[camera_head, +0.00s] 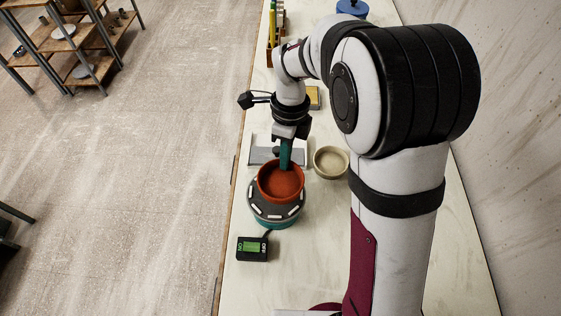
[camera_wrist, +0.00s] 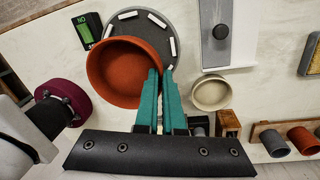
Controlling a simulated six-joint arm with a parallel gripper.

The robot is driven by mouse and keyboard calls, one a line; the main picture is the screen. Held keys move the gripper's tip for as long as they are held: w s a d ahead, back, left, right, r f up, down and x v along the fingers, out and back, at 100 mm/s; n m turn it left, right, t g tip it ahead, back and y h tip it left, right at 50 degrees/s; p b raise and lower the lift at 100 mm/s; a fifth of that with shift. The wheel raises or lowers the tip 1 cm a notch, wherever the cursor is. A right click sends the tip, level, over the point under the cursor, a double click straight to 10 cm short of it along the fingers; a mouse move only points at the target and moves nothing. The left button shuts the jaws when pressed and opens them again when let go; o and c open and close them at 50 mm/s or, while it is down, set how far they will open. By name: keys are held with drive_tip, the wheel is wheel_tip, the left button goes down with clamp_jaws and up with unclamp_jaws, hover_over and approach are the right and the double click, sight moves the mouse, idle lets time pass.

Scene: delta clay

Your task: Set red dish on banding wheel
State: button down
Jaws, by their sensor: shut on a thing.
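The red dish (camera_head: 281,184) is a round, open, empty terracotta bowl, roughly level. My gripper (camera_head: 286,164) points down with teal fingers shut on the dish's far rim in the head view. In the wrist view, the fingers (camera_wrist: 161,72) pinch the right side of the red dish (camera_wrist: 112,72). The banding wheel (camera_head: 276,211) has a grey top with white strips and a teal base. The dish overlaps it in both views, and the wheel's top (camera_wrist: 152,32) is partly hidden behind the dish. I cannot tell whether the dish touches the wheel.
A beige bowl (camera_head: 331,162) stands to the right of the dish. A grey plate with a dark knob (camera_wrist: 229,40) lies behind. The front bench area is largely clear.

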drive_tip(key=f, duration=0.2)
drive_tip(key=a+f, duration=0.1)
drive_tip(key=f, duration=0.1)
drive_tip(key=shift+w+f, duration=0.15)
drive_tip(key=shift+f, duration=0.2)
drive_tip(key=c, duration=1)
unclamp_jaws()
drive_tip(key=shift+f, duration=0.1)
wheel_tip(320, 180, up, 12)
drive_tip(key=w, duration=0.1)
drive_tip(key=s+d+r+n, duration=0.2)
drive_tip(key=s+d+n, duration=0.15)
drive_tip(key=s, duration=0.25)
drive_tip(key=s+d+r+n, duration=0.2)
drive_tip(key=s+d+n, duration=0.1)
drive_tip(key=s+n, duration=0.25)
drive_tip(key=s+f+n, duration=0.1)
drive_tip(key=s+n, duration=0.1)
drive_tip(key=s, duration=0.2)
drive_tip(key=s+d+f+n+y, duration=0.1)
drive_tip(key=s+n, duration=0.1)
drive_tip(key=s, duration=0.2)
drive_tip(key=s+f+n+t, duration=0.1)
drive_tip(key=s+n, duration=0.1)
drive_tip(key=s, duration=0.2)
drive_tip(key=shift+s+d+n, duration=0.15)
drive_tip(key=shift+d+n, duration=0.2)
drive_tip(key=shift+n, duration=0.05)
